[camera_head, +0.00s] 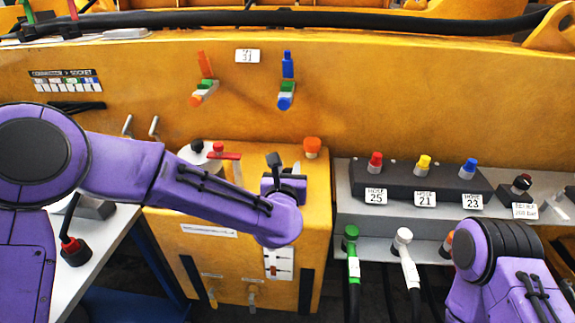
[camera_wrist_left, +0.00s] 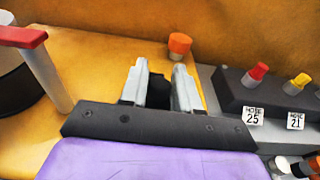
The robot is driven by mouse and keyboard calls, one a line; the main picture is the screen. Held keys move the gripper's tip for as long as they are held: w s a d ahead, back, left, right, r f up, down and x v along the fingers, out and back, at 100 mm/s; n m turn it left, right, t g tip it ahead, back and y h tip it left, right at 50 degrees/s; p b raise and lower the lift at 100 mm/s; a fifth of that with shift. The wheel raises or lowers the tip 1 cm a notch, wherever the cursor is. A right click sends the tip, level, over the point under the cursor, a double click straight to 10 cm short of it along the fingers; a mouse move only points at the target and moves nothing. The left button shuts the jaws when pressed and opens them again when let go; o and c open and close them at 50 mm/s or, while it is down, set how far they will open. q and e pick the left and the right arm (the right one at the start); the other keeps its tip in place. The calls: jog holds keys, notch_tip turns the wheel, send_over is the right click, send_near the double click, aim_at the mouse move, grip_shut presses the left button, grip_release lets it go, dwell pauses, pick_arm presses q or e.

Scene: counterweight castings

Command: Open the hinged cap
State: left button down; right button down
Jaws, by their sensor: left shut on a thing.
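My left gripper (camera_head: 285,172) is over the top of the yellow box (camera_head: 215,215) and hides part of it. In the left wrist view, its two grey fingers (camera_wrist_left: 161,72) are shut on a black part (camera_wrist_left: 158,92), which seems to be the hinged cap. A black piece (camera_head: 274,159) also stands up beside the fingers in the head view. The hinge and how far the cap is raised are hidden by the gripper. My right arm shows at the lower right, but its gripper is out of view.
An orange knob (camera_head: 312,147) stands just beyond the left gripper. A red-handled valve (camera_head: 224,156) is on its left. A grey shelf with red (camera_head: 375,160), yellow (camera_head: 423,163) and blue (camera_head: 469,167) capped fittings is on the right. The yellow wall rises behind.

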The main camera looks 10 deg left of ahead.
pick_arm(q)
jog(key=g+p, duration=0.1)
jog(key=p, duration=0.2)
jog(key=w+r+g+p, duration=0.1)
jog(key=g+p, duration=0.1)
jog(key=p, duration=0.1)
jog(key=w+r+g+p, duration=0.1)
jog(key=p, duration=0.2)
jog(key=shift+r+g, duration=0.25)
jog(key=shift+g, duration=0.05)
jog(key=shift+w+f+g+p, duration=0.15)
jog(key=shift+w+g+p, duration=0.2)
jog(key=shift+p, duration=0.35)
jog(key=shift+s, duration=0.1)
